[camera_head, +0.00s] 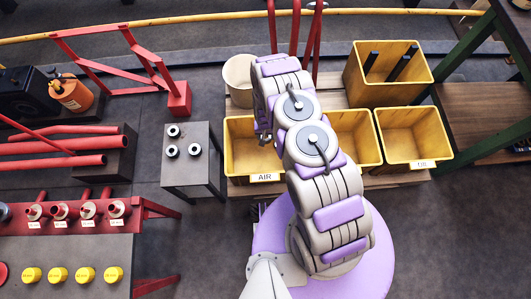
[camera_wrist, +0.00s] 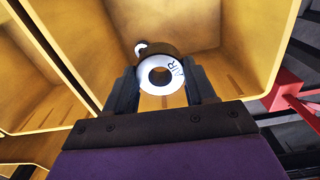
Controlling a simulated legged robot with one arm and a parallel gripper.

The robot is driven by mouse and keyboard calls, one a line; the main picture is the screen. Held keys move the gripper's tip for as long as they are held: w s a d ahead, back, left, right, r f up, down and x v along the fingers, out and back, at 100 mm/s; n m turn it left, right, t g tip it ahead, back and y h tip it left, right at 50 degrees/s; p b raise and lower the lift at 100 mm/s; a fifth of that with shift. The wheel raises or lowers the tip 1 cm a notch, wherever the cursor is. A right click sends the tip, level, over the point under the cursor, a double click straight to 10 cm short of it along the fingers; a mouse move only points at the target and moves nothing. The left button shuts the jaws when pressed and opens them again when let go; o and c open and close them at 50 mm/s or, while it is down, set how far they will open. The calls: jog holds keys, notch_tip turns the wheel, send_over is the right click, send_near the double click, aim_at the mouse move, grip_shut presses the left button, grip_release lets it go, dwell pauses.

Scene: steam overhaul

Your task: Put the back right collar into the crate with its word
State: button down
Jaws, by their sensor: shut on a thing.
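My gripper (camera_wrist: 161,82) is shut on a dark collar (camera_wrist: 160,53) with a white ring face that reads AIR. In the wrist view the collar is over the inside of a yellow crate (camera_wrist: 205,22). In the head view my arm hides most of the gripper and the collar, above the right side of the crate labelled AIR (camera_head: 238,150). A small pale round thing (camera_wrist: 140,46) shows behind the collar in the wrist view; I cannot tell clearly what it is. Several crates stand in the row, including one at the right (camera_head: 412,133) whose label seems to read OIL.
Three other collars stand on a small grey table (camera_head: 203,176) left of the crates: back left (camera_head: 173,130), front left (camera_head: 172,151) and front right (camera_head: 194,149). A cream bucket (camera_head: 238,75) and a taller yellow crate (camera_head: 390,95) stand behind. Red pipework is at the left.

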jog(key=shift+f, duration=0.25)
jog(key=shift+c, duration=1.4)
grip_release()
notch_tip(320, 180, up, 17)
jog(key=p, duration=0.5)
jog(key=shift+r, duration=0.15)
jog(key=shift+w, duration=0.1)
